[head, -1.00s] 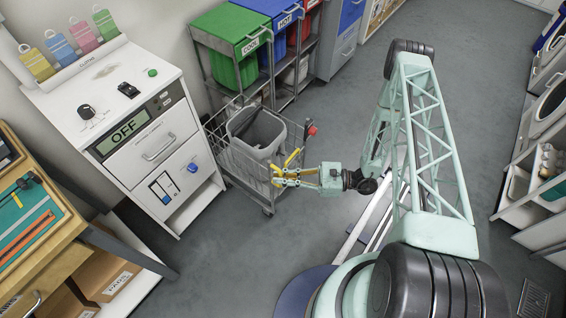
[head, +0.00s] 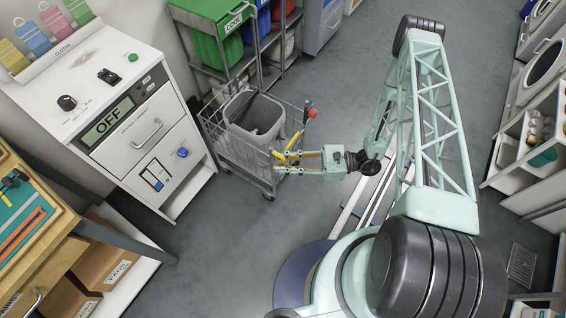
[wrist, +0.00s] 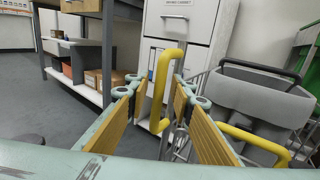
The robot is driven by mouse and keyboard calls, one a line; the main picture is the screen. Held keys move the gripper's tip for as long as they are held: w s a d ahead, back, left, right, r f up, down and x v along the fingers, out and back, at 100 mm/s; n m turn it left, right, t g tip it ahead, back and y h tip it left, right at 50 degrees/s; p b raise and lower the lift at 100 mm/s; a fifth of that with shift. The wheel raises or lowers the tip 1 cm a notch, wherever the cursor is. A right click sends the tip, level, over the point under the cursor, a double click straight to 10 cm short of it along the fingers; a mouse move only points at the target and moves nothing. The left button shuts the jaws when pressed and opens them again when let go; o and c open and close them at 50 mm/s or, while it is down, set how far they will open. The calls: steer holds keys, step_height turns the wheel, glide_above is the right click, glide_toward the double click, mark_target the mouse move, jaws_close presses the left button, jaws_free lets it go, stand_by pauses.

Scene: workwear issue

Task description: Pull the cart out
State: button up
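The cart (head: 240,152) is a wire-sided trolley holding a grey bin (head: 254,119), with a red knob (head: 311,113) at its upper right corner. It stands right of the white cabinet. My gripper (head: 284,160) is at the cart's near right side. In the wrist view, a yellow loop handle (wrist: 160,90) has one bar upright between my spread fingers (wrist: 160,82), with gaps visible beside it. Part of the loop is hidden behind the right finger. Another yellow bar (wrist: 252,140) shows at the lower right.
A white cabinet (head: 178,150) marked OFF stands left of the cart. A rack (head: 205,65) with coloured bins stands behind it. A wooden workbench (head: 50,240) is at the near left, and white shelving (head: 520,150) at the right. The back middle floor (head: 345,90) is clear.

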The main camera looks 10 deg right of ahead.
steer(key=shift+d, duration=0.1)
stand_by(0.3)
steer(key=s+d, duration=0.2)
steer(key=d, duration=0.9)
steer(key=shift+d, duration=0.35)
stand_by(0.3)
steer(key=shift+r, duration=0.1)
stand_by(0.5)
steer(key=w+d+r+n+g+h, duration=0.1)
steer(key=w+r+n+g+h, duration=0.25)
steer(key=r, duration=1.15)
steer(key=r+n+g+h, duration=0.2)
steer(key=r+n+g, duration=0.3)
steer(key=r, duration=1)
steer(key=s+a+r+n+t+h, duration=0.1)
steer(key=s+r+n+h, duration=0.15)
steer(key=r, duration=0.55)
steer(key=s+a+r+n+t+h, duration=0.1)
steer(key=s+r+n+h, duration=0.15)
steer(key=r, duration=0.55)
steer(key=s+r+n+t+h, duration=0.6)
steer(key=s+r+t+h, duration=0.1)
steer(key=s+r, duration=1.3)
steer(key=shift+d+r+t, duration=0.35)
steer(key=shift+d+r, duration=0.1)
steer(key=shift+r, duration=0.45)
